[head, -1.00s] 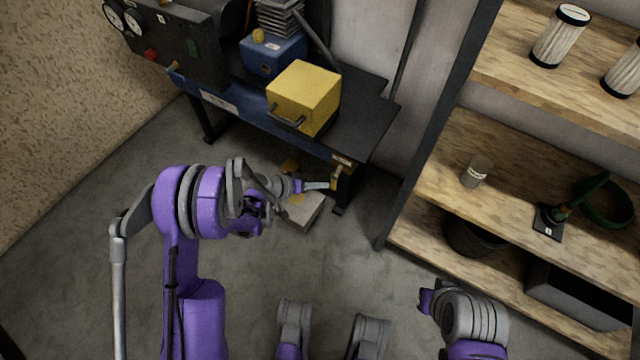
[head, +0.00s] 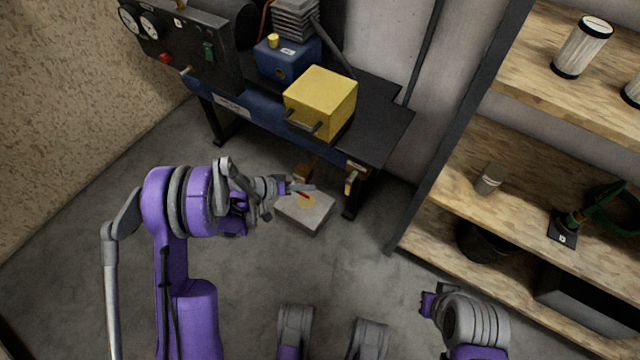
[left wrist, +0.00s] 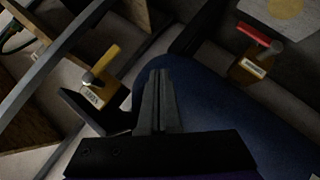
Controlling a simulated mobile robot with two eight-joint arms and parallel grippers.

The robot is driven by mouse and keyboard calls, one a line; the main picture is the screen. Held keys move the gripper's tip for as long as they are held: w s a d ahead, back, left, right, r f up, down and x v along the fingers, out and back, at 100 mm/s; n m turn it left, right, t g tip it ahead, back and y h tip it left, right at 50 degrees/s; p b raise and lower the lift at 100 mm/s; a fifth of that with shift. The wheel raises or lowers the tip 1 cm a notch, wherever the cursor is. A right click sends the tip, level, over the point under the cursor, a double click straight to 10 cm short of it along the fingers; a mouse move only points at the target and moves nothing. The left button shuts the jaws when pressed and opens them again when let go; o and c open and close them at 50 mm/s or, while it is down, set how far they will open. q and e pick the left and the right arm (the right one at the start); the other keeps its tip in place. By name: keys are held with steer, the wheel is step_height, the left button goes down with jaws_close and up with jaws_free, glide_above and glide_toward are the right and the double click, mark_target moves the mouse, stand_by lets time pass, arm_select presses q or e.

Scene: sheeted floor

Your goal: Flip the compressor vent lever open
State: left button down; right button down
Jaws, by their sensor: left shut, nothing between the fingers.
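A small brass valve with a yellow lever (head: 349,186) hangs at the right front corner of the dark bench. The left wrist view shows a yellow lever (left wrist: 104,61) on a brass body, with a label too blurred to read. A second brass valve has a red lever (left wrist: 253,33) and also shows in the head view, its red lever (head: 303,196) near the fingertips. My left gripper (head: 301,190) is shut and empty, left of the yellow lever and apart from it. Its fingers (left wrist: 160,84) lie between the two levers in the wrist view. My right gripper (head: 428,302) is low at right, its jaw opening unclear.
The bench (head: 385,128) carries a yellow box (head: 322,98), a blue pump (head: 288,62) and a gauge panel (head: 178,42). A grey slab (head: 312,217) lies on the floor below the left gripper. Wooden shelves (head: 478,145) stand at right. The floor between is largely clear.

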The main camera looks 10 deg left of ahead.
arm_select(q)
steer(key=shift+s+a+p, duration=0.1)
steer(key=shift+s+a, duration=0.2)
steer(key=shift+a, duration=0.35)
steer(key=shift+s+a+p, duration=0.1)
steer(key=shift+s+a, duration=0.25)
steer(key=shift+a, duration=0.35)
steer(key=shift+s+a+p, duration=0.1)
steer(key=shift+s+a, duration=0.2)
steer(key=shift+a, duration=0.35)
